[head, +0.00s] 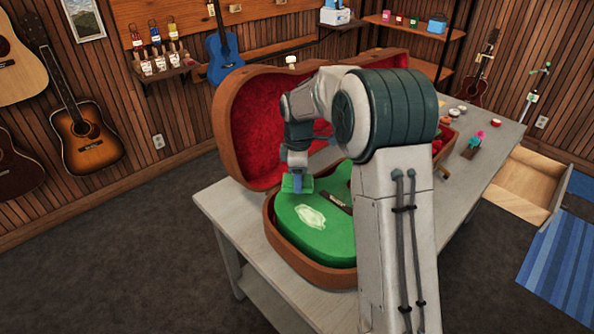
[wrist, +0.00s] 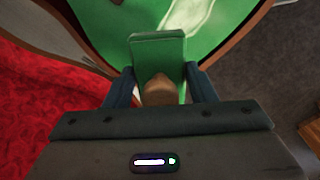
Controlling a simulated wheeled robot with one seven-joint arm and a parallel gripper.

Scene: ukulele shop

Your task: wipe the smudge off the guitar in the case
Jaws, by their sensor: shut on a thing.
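A green guitar (head: 297,236) lies in an open brown case (head: 283,248) with red plush lining. A pale, whitish smudge (head: 310,217) is on the guitar's body; part of it shows at the top of the wrist view (wrist: 187,16). My gripper (head: 297,168) is shut on the tan knob (wrist: 159,90) of a green wiping pad (head: 297,184), also seen between the fingers in the wrist view (wrist: 158,50). The pad is at the guitar's far left edge, beside the smudge and off it. I cannot tell whether it touches the guitar. My arm hides the guitar's right part.
The case's raised lid (head: 262,120) stands close behind my gripper. The case rests on a grey table (head: 238,225); its near left corner is bare. Small items, including a pink-topped one (head: 477,140), stand at the table's right end. An open wooden box (head: 522,185) is beyond.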

